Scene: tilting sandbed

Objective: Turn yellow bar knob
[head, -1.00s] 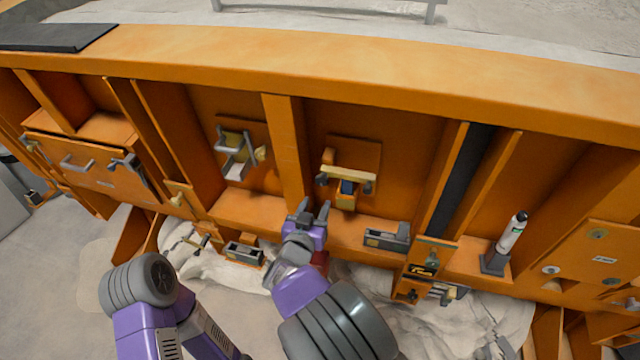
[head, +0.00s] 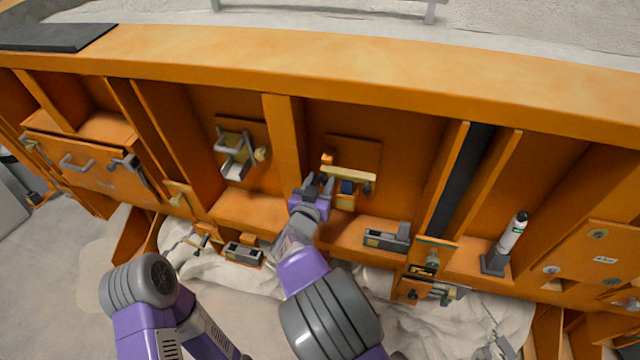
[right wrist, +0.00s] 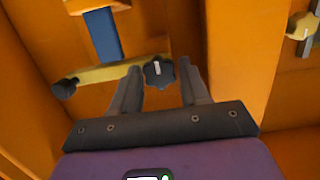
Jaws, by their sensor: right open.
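A yellow bar (head: 348,173) is mounted on an orange panel, with a dark round knob at each end. The bar (right wrist: 115,73) also shows in the right wrist view. Its near dark knob (right wrist: 158,71), with a pale mark, appears between my right gripper's fingertips (right wrist: 160,78). The other knob (right wrist: 65,88) is at the bar's left end there. My right gripper (head: 318,183) is open at the bar's left end in the head view. I cannot tell whether the fingers touch the knob. My left arm shows at lower left, but its gripper is out of view.
A blue block (head: 347,187) sits just below the bar. An orange upright rib (head: 285,140) stands left of my right gripper. A grey handle fixture (head: 235,155) is farther left. A grey latch (head: 388,238) sits on the ledge to the right.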

